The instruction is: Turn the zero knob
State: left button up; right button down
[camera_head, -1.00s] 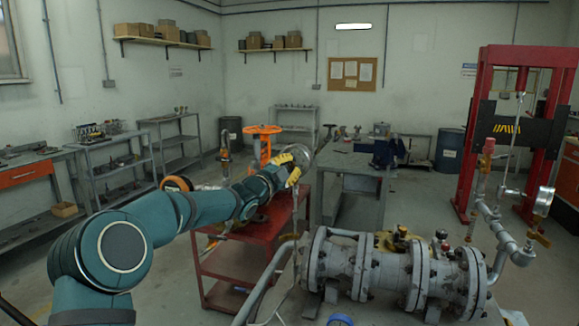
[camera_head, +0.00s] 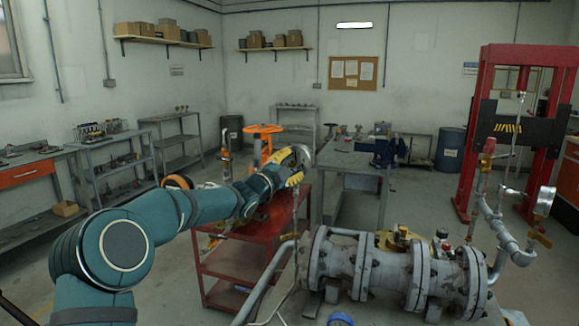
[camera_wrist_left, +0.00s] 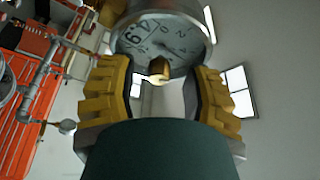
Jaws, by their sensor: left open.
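In the left wrist view a round gauge (camera_wrist_left: 160,42) with a pale numbered dial and a dark needle fills the top middle. A small brass-coloured knob (camera_wrist_left: 158,70), which looks like the zero knob, sits at the lower edge of the dial. My left gripper (camera_wrist_left: 163,75) is open, with one yellow ridged finger on each side of the knob. I cannot tell whether either finger touches it. In the head view my left gripper (camera_head: 294,166) is above the red cart, and its fingers partly hide the grey round gauge (camera_head: 303,152). My right gripper is not in view.
A red cart (camera_head: 230,262) stands below my left arm. An orange handwheel valve (camera_head: 264,134) is behind it. A large grey flanged valve assembly (camera_head: 340,262) with pipes lies to the right. A grey workbench (camera_head: 352,165) and a red press frame (camera_head: 481,130) stand farther back.

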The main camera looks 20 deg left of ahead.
pick_arm(q)
jog(key=shift+s+a+f, duration=0.1)
jog(key=shift+s, duration=0.05)
jog(key=v, duration=1.1)
jog(key=shift+s, duration=0.35)
jog(key=shift+a, duration=0.1)
